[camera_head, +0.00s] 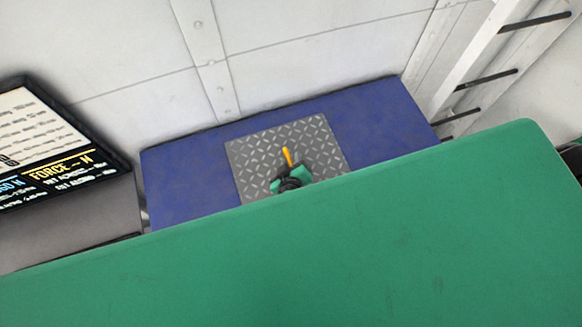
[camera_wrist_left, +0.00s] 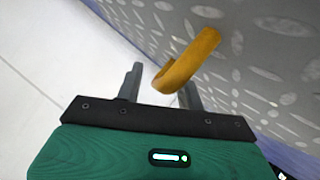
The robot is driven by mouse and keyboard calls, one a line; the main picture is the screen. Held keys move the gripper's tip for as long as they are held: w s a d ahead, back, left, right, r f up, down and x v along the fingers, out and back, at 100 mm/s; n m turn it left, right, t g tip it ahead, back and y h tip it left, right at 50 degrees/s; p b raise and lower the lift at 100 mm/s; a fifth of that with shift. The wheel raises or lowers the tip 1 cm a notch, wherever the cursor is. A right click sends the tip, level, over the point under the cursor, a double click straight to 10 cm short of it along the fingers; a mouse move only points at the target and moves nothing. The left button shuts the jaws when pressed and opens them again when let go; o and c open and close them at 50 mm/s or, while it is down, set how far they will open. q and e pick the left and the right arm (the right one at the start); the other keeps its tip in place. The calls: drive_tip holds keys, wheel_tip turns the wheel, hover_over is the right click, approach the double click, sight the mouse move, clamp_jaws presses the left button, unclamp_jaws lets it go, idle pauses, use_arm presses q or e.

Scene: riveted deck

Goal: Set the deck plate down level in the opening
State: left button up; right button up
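The deck plate (camera_head: 262,151) is grey with a diamond tread and sits amid the blue deck in the head view. Its tread fills the upper right of the left wrist view (camera_wrist_left: 262,65). A curved yellow handle (camera_head: 287,156) stands up from it. My left gripper (camera_head: 291,179) is over the near part of the plate, at the handle. In the left wrist view its two fingers (camera_wrist_left: 163,76) are apart, with the handle's curved end (camera_wrist_left: 190,60) at or between their tips; I cannot tell whether they touch. The opening's rim under the plate is hidden, and so is the plate's near edge.
The blue deck (camera_head: 190,185) surrounds the plate and is bare to its left and right. A pale riveted wall (camera_head: 290,65) stands behind. A ladder-like frame (camera_head: 485,60) is at the right. A dark display (camera_head: 50,145) with text stands at the left.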

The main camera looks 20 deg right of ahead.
use_arm(q)
clamp_jaws()
idle(1.4)
drive_tip(key=shift+r, duration=0.1)
